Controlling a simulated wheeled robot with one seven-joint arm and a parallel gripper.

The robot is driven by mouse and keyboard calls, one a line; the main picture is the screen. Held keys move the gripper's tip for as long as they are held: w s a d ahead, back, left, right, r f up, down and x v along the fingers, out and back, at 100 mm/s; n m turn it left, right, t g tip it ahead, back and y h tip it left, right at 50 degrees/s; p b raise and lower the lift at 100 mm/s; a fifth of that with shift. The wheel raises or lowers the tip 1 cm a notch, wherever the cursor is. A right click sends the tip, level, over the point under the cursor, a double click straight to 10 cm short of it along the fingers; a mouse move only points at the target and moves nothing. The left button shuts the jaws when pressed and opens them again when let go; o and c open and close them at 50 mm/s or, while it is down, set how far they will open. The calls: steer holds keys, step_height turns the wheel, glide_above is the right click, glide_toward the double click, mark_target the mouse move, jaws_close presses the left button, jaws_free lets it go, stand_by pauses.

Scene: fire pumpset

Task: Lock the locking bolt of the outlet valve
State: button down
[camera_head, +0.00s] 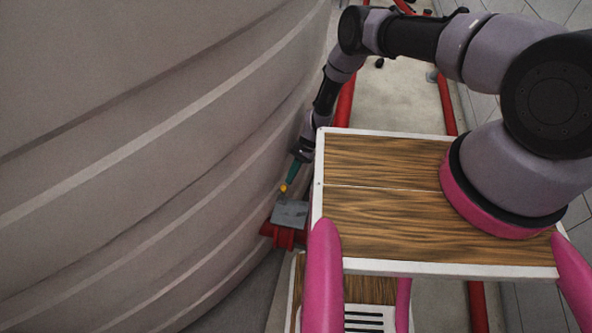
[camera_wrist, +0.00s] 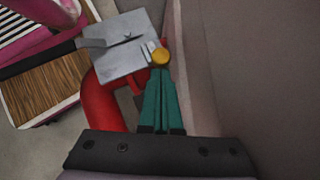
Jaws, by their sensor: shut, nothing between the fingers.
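A grey metal valve plate (camera_wrist: 118,62) tops the red outlet pipe (camera_wrist: 103,100), close beside the tank; the plate also shows in the head view (camera_head: 290,214). A round orange-yellow knob (camera_wrist: 160,56) sits by the plate's edge, with small pale metal parts beside it. The knob shows as a small yellow spot in the head view (camera_head: 283,188). I cannot tell which part is the locking bolt. My gripper (camera_wrist: 160,74) has green fingers, shut and empty. Its tips are at the knob in the picture; whether they touch is unclear. It also shows in the head view (camera_head: 291,178).
The large grey-brown tank wall (camera_head: 150,150) curves close along the gripper's left in the head view. It fills the right of the wrist view (camera_wrist: 240,70). Red pipes (camera_head: 345,103) run along the floor beyond my body. Floor gaps beside the valve are narrow.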

steer(key=shift+s, duration=0.1)
steer(key=shift+s+a, duration=0.2)
steer(key=shift+s, duration=1.1)
